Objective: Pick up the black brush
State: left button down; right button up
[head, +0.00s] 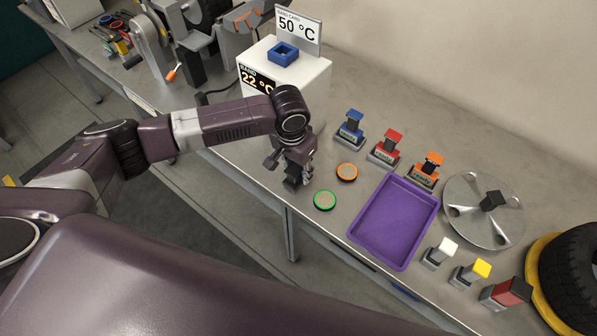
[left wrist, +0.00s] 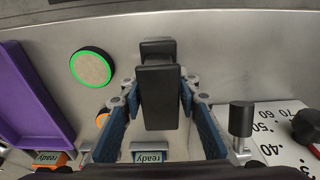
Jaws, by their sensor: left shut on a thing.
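My left gripper (head: 299,172) hangs near the table's front edge, left of the green-ringed disc. In the left wrist view, its blue-padded fingers (left wrist: 158,92) are shut on the black brush (left wrist: 159,68), a dark blocky piece with a narrower part beyond. The brush is between the fingers and sticks out past their tips. In the head view the brush is small and dark at the gripper, hard to tell from the fingers. Whether it touches the table is not clear. My right gripper is not in view.
A green-ringed disc (head: 325,200) and an orange-ringed disc (head: 347,172) lie right of the gripper. Beyond are a purple tray (head: 431,217), blue (head: 352,122), red (head: 388,143) and orange (head: 429,163) pieces on stands, and a metal wheel disc (head: 463,222). A white box (head: 312,78) stands behind.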

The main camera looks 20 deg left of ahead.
pick_arm(q)
jog(key=shift+r, duration=0.1)
notch_tip(320, 180, up, 20)
jog(key=b, duration=0.2)
dwell(0.3)
